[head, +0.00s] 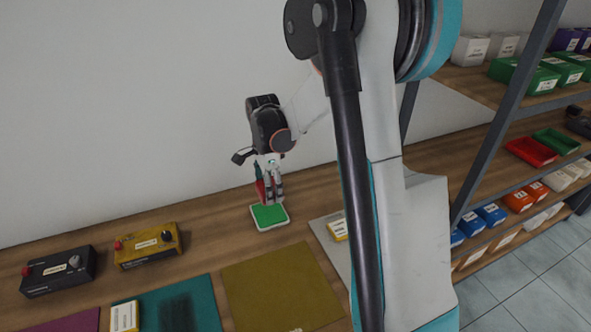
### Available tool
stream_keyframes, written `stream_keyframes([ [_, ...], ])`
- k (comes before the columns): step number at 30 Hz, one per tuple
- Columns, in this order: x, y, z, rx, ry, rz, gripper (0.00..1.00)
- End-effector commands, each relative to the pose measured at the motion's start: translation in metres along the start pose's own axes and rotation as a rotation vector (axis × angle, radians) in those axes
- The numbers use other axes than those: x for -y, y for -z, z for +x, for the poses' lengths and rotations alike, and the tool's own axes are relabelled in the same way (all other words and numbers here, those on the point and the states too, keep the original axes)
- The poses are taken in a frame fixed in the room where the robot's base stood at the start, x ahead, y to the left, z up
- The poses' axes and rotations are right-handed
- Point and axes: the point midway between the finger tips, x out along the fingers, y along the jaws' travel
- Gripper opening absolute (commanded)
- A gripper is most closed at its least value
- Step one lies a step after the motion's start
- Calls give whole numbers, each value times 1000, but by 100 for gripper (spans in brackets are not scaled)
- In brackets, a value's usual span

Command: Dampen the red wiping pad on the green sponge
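The green sponge (269,214) lies flat in a shallow white tray on the wooden worktop, near the wall. My gripper (270,197) points down just above the sponge's far edge. A small red thing (260,189) shows at the left of the fingers, partly hidden by them; it may be the red wiping pad. I cannot tell whether the fingers hold it or whether it stands behind them. Whether anything touches the sponge is also unclear at this size.
A black box (57,273) and a yellow box (148,246) with knobs stand at the left. Teal (205,300) and olive (280,285) mats lie in front; the teal one has a dark patch. Shelves with coloured bins (529,150) stand at the right. My arm hides part of the worktop.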

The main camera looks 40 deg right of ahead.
Motion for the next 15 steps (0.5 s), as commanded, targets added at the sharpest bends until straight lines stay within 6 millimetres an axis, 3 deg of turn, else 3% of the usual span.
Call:
stream_keyframes([
  [4,-2,-12,5,0,0,-13,51],
  [15,-2,-12,29,0,0,-12,51],
])
